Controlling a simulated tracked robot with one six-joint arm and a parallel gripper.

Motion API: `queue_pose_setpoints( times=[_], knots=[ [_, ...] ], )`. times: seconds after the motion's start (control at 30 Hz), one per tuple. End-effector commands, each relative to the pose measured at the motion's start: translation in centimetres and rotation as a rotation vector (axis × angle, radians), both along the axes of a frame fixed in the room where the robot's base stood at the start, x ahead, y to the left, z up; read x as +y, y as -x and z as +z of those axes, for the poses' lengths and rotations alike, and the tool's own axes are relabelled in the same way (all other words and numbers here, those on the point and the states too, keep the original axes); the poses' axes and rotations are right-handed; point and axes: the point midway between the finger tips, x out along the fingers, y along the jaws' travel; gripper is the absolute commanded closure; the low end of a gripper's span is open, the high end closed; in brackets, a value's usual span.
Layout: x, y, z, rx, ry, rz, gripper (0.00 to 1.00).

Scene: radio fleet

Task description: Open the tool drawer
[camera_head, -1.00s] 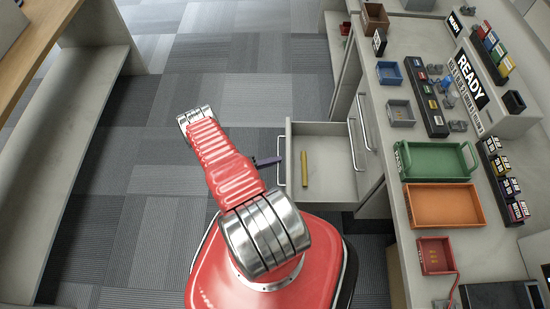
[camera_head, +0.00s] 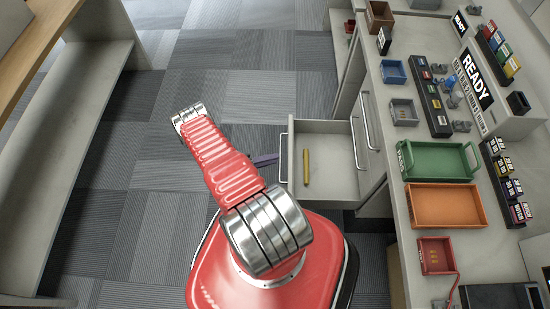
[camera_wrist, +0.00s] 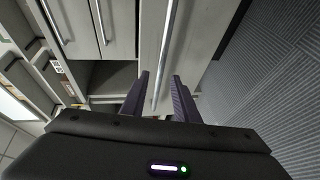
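The tool drawer (camera_head: 335,190) stands pulled out of the counter's left side. Its inside shows, with one yellow tool (camera_head: 306,167) lying in it. Its front carries a long metal bar handle (camera_head: 283,158), which also shows in the wrist view (camera_wrist: 168,45). My gripper (camera_wrist: 160,76) has its two dark fingers apart, one on each side of the handle's line, with clear gaps to the bar. In the head view my gripper (camera_head: 266,159) is just left of the handle, partly hidden by my red arm.
The counter holds a green tray (camera_head: 438,160), an orange tray (camera_head: 445,206) and a red box (camera_head: 437,256). Other closed fronts with bar handles adjoin the drawer. Carpet floor (camera_head: 130,205) lies free to the left, up to a shelf (camera_head: 75,160).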

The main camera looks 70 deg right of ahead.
Motion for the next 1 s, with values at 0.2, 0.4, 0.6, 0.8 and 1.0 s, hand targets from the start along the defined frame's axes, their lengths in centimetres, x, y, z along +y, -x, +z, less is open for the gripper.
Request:
queue_pose_setpoints(
  times=[0.2,0.4,0.6,0.8,1.0],
  knots=[
    [2.2,-2.7,0.6,-0.002,0.002,0.005,0.72],
    [4.3,-5.0,1.1,-0.002,0.001,0.004,0.72],
    [6.2,-7.2,1.6,-0.002,0.001,0.003,0.72],
    [7.2,-8.1,1.9,-0.002,0.001,0.001,0.72],
    [7.2,-8.2,1.9,-0.001,0.000,0.001,0.72]
  ],
)
